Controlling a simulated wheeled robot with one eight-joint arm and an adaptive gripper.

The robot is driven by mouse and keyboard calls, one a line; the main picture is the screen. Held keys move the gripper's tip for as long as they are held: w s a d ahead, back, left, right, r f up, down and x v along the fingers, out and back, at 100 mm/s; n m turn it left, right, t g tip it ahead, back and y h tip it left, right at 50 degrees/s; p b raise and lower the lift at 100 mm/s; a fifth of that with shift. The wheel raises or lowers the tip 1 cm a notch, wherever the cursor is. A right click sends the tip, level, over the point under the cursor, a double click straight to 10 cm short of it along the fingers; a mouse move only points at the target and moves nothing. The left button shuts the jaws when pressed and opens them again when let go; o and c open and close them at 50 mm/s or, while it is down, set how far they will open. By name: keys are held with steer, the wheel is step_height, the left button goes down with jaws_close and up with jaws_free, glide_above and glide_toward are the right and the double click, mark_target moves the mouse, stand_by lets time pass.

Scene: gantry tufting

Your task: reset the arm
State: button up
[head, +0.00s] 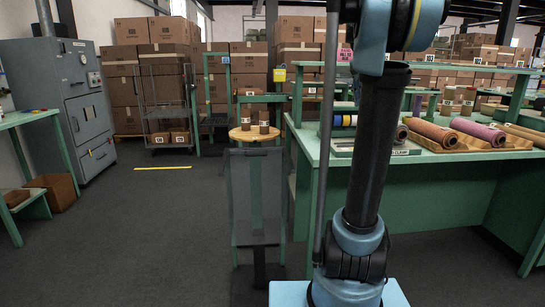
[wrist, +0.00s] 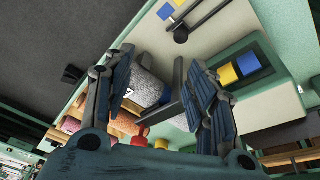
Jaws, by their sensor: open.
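My gripper (wrist: 162,98) shows in the wrist view with its two dark ribbed fingers spread apart. It is open, and nothing is clamped between the fingers. A grey speckled roll (wrist: 147,86) shows in the gap, beyond the fingers and partly hidden by the left one. The gripper is out of the head view; my blue and black arm stands upright there in front of the green workbench (head: 440,166).
Several coloured rolls, including a purple one (head: 478,132), lie on the bench. A round wooden-topped stool (head: 246,137) with brown cylinders stands left of my arm. A grey cabinet (head: 60,95) and a wire trolley (head: 166,100) stand farther left. The floor (head: 140,240) at left front is clear.

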steer(key=s+a+f+n+y, duration=0.1)
steer(key=s+a+f+n, duration=0.2)
steer(key=s+f, duration=0.7)
steer(key=s+a+f+n+y, duration=0.1)
steer(key=s+a+f+n, duration=0.3)
steer(key=s+a+f, duration=0.4)
steer(key=s+a+f+n+y, duration=0.1)
steer(key=s+a+f+n, duration=0.3)
steer(key=s+f, duration=0.8)
step_height(320, 180, down, 4)
steer(key=shift+a+r+t, duration=0.1)
steer(key=shift+a+t, duration=0.3)
steer(key=shift+a, duration=0.35)
steer(key=shift+w, duration=0.1)
